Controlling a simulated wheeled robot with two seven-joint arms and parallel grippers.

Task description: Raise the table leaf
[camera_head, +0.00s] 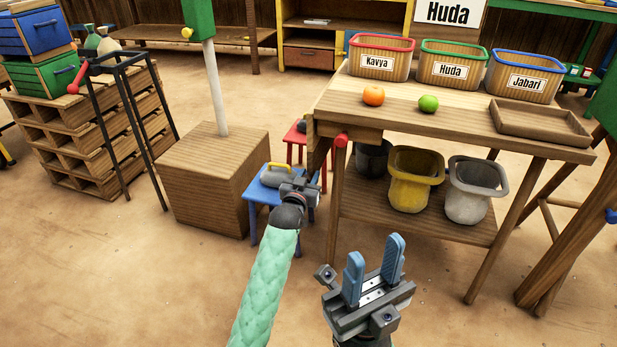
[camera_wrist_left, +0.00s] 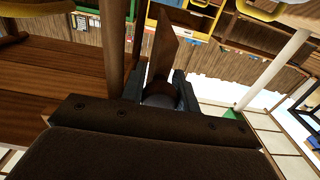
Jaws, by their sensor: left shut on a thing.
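The table leaf (camera_head: 318,155) hangs down steeply at the left end of the wooden table (camera_head: 450,120). In the left wrist view the leaf (camera_wrist_left: 166,45) shows as a brown board just beyond the fingers. My left gripper (camera_head: 303,186) is at the leaf's lower part and shut on it. In the left wrist view a dark rounded part lies between the fingers of the gripper (camera_wrist_left: 160,92); its contact is shadowed. A red knob (camera_head: 341,140) shows under the tabletop's left end. My right gripper (camera_head: 375,272) is open and empty in front of the table.
The tabletop holds an orange (camera_head: 373,96), a lime (camera_head: 428,103), a wooden tray (camera_head: 540,132) and three labelled baskets (camera_head: 453,75). Buckets (camera_head: 415,195) stand on the lower shelf. A blue stool (camera_head: 262,192) and a wooden block (camera_head: 205,185) stand left of my left gripper.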

